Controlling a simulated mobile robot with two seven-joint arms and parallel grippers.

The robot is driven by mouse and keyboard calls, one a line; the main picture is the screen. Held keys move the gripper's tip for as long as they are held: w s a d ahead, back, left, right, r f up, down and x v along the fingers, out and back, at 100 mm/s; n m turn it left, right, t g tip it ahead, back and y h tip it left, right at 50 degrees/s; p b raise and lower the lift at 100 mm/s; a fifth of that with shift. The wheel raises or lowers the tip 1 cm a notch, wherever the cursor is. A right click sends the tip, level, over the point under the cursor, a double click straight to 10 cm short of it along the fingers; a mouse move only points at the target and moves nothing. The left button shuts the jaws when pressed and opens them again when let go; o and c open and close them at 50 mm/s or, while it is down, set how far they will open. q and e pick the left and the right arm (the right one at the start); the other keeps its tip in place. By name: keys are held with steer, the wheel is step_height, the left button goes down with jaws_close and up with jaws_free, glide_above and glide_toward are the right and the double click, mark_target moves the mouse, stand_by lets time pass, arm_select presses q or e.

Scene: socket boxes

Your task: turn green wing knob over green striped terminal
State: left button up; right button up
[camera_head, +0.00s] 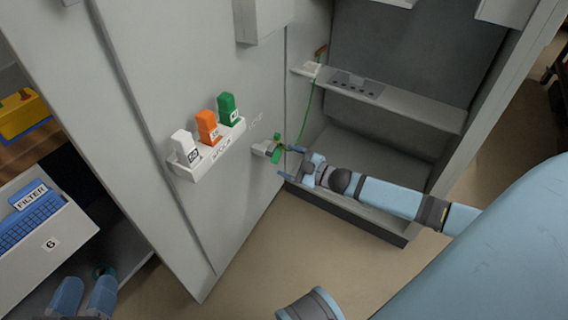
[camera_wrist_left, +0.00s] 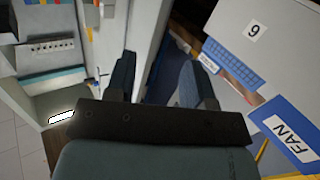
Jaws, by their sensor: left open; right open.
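The green wing knob (camera_head: 277,150) sits on a small light-coloured mount (camera_head: 262,148) low on the grey door panel. A thin green cable (camera_head: 309,112) runs from the knob area up to the cabinet shelf. The terminal and its stripes cannot be made out at this size. My right gripper (camera_head: 284,162) is open, its fingertips pointing left, close to the knob; contact cannot be told. My left gripper (camera_head: 86,290) is open and empty at the lower left, away from the knob. Its two fingers also show in the left wrist view (camera_wrist_left: 155,78).
A white holder (camera_head: 207,153) on the door carries a white, an orange and a green block. The cabinet shelf (camera_head: 425,112) has a dark socket strip. A blue FILTER bin (camera_head: 32,220) and a yellow box (camera_head: 22,114) stand at the left. Floor is free below the door.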

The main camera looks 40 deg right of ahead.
arm_select(q)
steer(key=shift+w+a+r+m, duration=0.1)
steer(key=shift+w+r+m, duration=0.05)
steer(key=shift+w+m, duration=0.15)
arm_select(e)
steer(key=shift+x, duration=1)
steer(key=c, duration=0.9)
steer(key=m+p, duration=0.2)
steer(key=p, duration=0.1)
steer(key=shift+r, duration=0.3)
steer(key=m+p, duration=0.2)
steer(key=shift+m, duration=0.3)
arm_select(q)
step_height(320, 180, up, 7)
steer(key=s+n+t+p, duration=0.1)
steer(key=n+t+p, duration=0.1)
steer(key=shift+s, duration=0.3)
arm_select(e)
steer(key=shift+f+m, duration=0.25)
steer(key=shift+m, duration=1.15)
